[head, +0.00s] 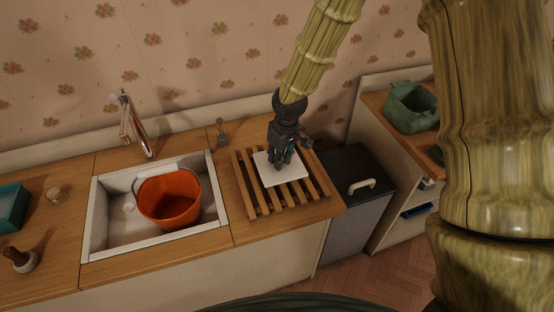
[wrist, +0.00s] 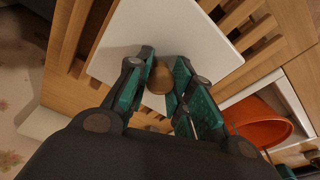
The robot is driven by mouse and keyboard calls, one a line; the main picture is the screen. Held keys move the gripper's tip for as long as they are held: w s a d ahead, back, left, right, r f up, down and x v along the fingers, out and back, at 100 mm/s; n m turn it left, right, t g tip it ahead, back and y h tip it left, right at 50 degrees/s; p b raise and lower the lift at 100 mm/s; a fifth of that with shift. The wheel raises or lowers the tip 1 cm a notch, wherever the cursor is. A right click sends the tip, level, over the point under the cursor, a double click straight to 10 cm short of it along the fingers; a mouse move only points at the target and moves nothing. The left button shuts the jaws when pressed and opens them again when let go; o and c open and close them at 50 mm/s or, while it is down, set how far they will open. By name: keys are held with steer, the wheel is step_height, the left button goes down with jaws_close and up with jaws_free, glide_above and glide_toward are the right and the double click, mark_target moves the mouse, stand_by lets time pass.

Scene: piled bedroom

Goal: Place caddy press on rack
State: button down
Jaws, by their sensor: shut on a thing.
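The caddy press has a flat white square plate (head: 288,178) and a rounded brown knob (wrist: 158,80). The wooden slatted rack (head: 243,185) is on the counter right of the sink. My gripper (head: 283,164) points down over the middle of the rack, with its fingers closed around the knob. In the wrist view, my gripper (wrist: 160,88) has a green-padded finger on each side of the knob, above the plate (wrist: 140,35). The plate is over the slats and looks level; I cannot tell whether it touches them. The plate hides the middle of the rack.
An orange bucket (head: 168,200) stands in the sink (head: 104,225) at left, below a tap (head: 135,125). A small grey item (head: 222,132) stands behind the rack. A dark bin (head: 352,205) and a shelf with a green container (head: 411,108) are at right.

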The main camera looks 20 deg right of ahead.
steer(key=shift+w+a, duration=0.3)
steer(key=shift+w, duration=0.3)
steer(key=shift+f+p, duration=0.7)
steer(key=shift+f, duration=1.1)
steer(key=shift+f, duration=0.15)
steer(key=c, duration=1.3)
jaws_free()
steer(key=shift+o, duration=0.2)
steer(key=shift+s+d+r+b, duration=0.15)
steer(key=shift+s+r+b, duration=0.15)
steer(key=shift+r, duration=1.75)
steer(key=shift+s+d+r+b, duration=0.15)
steer(key=shift+s+r+b, duration=0.15)
steer(key=shift+r, duration=1.7)
steer(key=shift+s+d+r+b, duration=0.15)
steer(key=shift+s+r+b, duration=0.15)
steer(key=shift+r, duration=1.75)
